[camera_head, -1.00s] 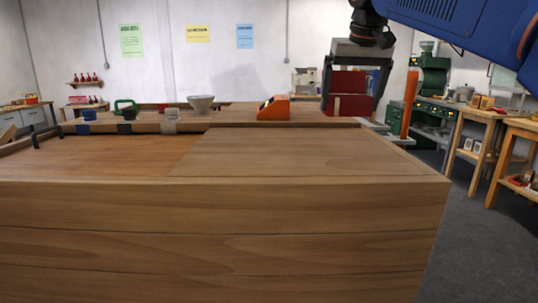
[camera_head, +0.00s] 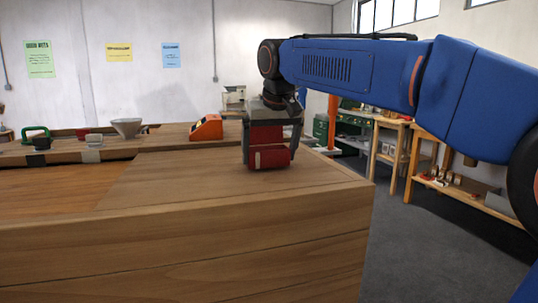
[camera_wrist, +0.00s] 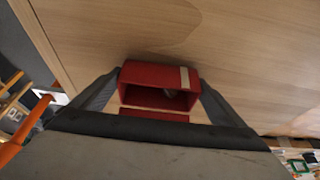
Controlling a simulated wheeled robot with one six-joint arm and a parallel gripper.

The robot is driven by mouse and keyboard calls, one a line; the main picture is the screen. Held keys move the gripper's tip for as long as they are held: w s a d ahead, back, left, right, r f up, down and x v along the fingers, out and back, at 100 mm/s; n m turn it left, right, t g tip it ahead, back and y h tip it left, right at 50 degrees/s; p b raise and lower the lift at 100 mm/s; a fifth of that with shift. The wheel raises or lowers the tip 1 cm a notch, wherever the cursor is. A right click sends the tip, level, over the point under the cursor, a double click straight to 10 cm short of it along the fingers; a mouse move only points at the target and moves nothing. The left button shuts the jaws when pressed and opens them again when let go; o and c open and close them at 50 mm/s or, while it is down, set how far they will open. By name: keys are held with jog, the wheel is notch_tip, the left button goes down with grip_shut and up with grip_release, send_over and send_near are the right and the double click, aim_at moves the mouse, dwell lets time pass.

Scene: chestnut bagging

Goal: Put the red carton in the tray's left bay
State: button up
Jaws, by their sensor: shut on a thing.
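The red carton (camera_head: 270,158) is between the fingers of my gripper (camera_head: 270,162), low over the right part of the wooden counter top (camera_head: 180,185). It has a pale stripe on its front. I cannot tell whether its bottom touches the wood. In the wrist view the carton (camera_wrist: 158,77) shows an open side with a dark inside, with a grey finger on each side. My gripper (camera_wrist: 158,95) is shut on it. I cannot make out a tray with bays in either view.
Workbenches (camera_head: 390,145) line the right side. The counter top left of the carton is bare.

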jog(key=shift+f, duration=0.25)
jog(key=shift+f, duration=0.1)
jog(key=o, duration=0.8)
jog(key=shift+o, duration=0.2)
